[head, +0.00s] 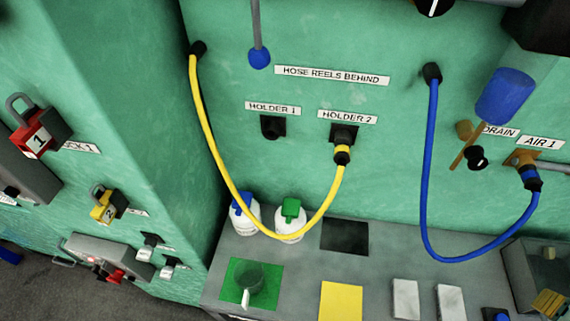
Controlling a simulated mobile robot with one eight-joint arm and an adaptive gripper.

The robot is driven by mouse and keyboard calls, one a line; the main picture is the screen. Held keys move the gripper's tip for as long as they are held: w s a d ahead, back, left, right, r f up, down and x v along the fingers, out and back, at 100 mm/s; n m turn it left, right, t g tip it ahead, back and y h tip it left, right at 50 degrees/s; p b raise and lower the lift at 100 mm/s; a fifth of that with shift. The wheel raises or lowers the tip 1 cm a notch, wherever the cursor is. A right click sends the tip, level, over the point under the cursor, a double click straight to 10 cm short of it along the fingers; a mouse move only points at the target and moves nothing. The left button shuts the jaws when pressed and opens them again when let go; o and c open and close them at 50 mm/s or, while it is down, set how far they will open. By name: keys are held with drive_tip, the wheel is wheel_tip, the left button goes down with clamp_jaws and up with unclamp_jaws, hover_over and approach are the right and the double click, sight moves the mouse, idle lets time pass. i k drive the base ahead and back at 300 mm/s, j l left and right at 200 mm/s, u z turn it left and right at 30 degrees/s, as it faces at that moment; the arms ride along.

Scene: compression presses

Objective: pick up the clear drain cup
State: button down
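The clear drain cup (251,279) is a small see-through cup with a pale handle pointing toward the front. It stands on a green square mat (270,294) at the front left of the grey counter (307,268). Nothing touches the cup from above. My gripper is not clearly visible in the head view, so I cannot tell its pose.
Two white bottles, one with a blue cap (241,207) and one with a green cap (290,209), stand behind the cup. A yellow square (341,301) lies to the right. A blue hose (425,180) hangs farther right.

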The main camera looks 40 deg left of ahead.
sight(248, 273)
drive_tip(key=u, duration=2.55)
drive_tip(key=k+j+z, duration=1.05)
drive_tip(key=z, duration=0.25)
drive_tip(key=k, duration=0.1)
